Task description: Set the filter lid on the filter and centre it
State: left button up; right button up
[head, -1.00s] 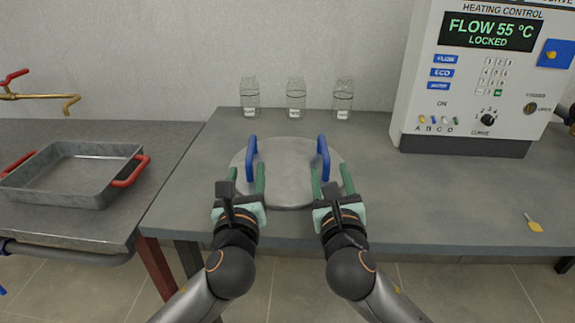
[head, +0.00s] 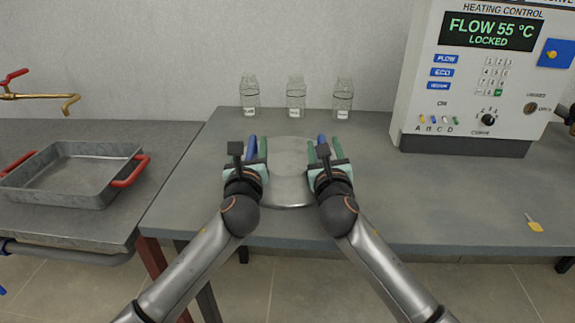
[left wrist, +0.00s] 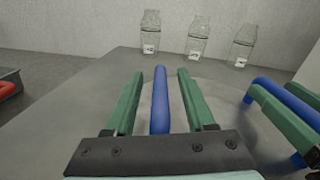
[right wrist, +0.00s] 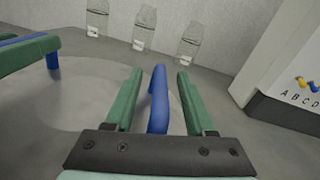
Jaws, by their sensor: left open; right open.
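The filter lid (head: 289,190) is a round grey metal disc with two blue handles, lying flat on the table. What lies under it is hidden, and I cannot make out a separate filter. My left gripper (head: 255,150) is open, its green fingers on either side of the left handle (left wrist: 160,100). My right gripper (head: 328,151) is open, its fingers on either side of the right handle (right wrist: 158,100). In both wrist views a gap shows between each finger and the handle.
Several glass jars, one of them the middle jar (head: 296,97), stand behind the lid. A heating control box (head: 470,90) stands at the right. A metal tray (head: 75,185) with red handles sits on the left bench. A yellow tag (head: 535,226) lies at the right front. Table right of the lid is clear.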

pick_arm(q)
grip_shut()
pick_arm(e)
grip_shut()
dwell(1.0)
pick_arm(q)
jog(key=shift+r, duration=0.3)
pick_arm(e)
jog(key=shift+r, duration=0.3)
